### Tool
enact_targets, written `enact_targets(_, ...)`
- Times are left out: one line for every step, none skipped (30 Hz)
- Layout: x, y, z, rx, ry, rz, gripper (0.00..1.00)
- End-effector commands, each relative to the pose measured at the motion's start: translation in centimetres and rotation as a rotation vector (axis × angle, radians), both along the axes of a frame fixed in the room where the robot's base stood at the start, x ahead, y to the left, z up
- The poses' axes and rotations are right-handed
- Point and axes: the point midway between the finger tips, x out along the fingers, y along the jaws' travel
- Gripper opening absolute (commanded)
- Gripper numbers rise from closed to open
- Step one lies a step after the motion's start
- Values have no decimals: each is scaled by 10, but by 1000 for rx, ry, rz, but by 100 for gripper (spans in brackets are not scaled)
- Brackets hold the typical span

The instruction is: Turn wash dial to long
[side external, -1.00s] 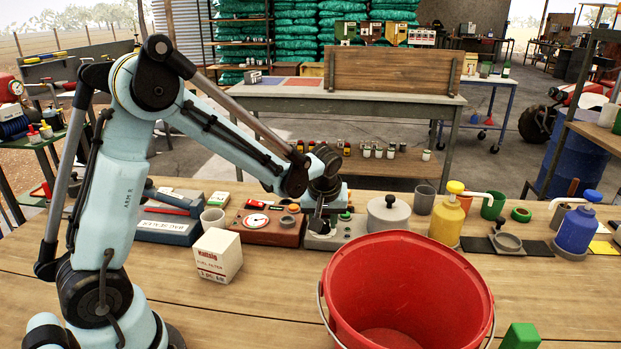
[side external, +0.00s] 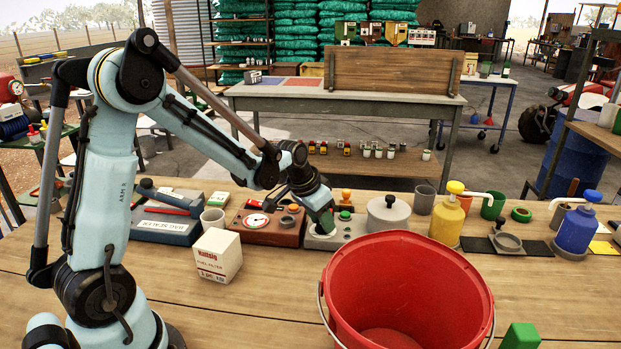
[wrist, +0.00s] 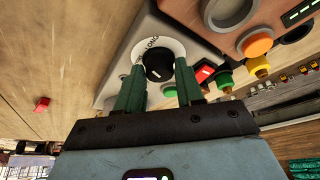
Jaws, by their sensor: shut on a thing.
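The wash dial is a black knob (wrist: 158,62) on a white lettered ring (wrist: 176,46), set in a grey control box (wrist: 118,72). In the side view my gripper (side external: 326,222) reaches down at a tilt onto the grey box (side external: 347,236) and hides the knob. A red rocker switch (wrist: 205,73) and a green button (wrist: 224,80) sit beside the dial.
A brown box with a gauge (side external: 258,222) stands close on the left, a lidded grey pot (side external: 388,213) on the right. A large red bucket (side external: 405,290) stands in front. A white filter box (side external: 217,255) is front left, with bare tabletop around it.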

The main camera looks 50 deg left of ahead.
Motion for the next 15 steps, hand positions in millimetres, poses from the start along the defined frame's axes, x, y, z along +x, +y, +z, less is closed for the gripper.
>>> enact_targets(0,1,0,-1,1,-29,7)
enact_targets(0,1,0,-2,2,-48,7)
enact_targets(0,1,0,0,2,-72,7)
enact_targets(0,1,0,-1,2,-88,7)
enact_targets(0,1,0,-1,2,-104,7)
enact_targets(0,1,0,-1,2,-123,7)
enact_targets(0,1,0,0,2,-134,7)
enact_targets(0,1,0,1,2,-147,7)
enact_targets(0,1,0,0,2,-160,7)
enact_targets(0,1,0,-1,2,-170,7)
enact_targets(0,1,0,-1,2,-178,7)
enact_targets(0,1,0,0,2,-186,7)
enact_targets(0,1,0,0,3,-193,7)
enact_targets(0,1,0,0,3,-198,7)
enact_targets(0,1,0,0,3,-204,7)
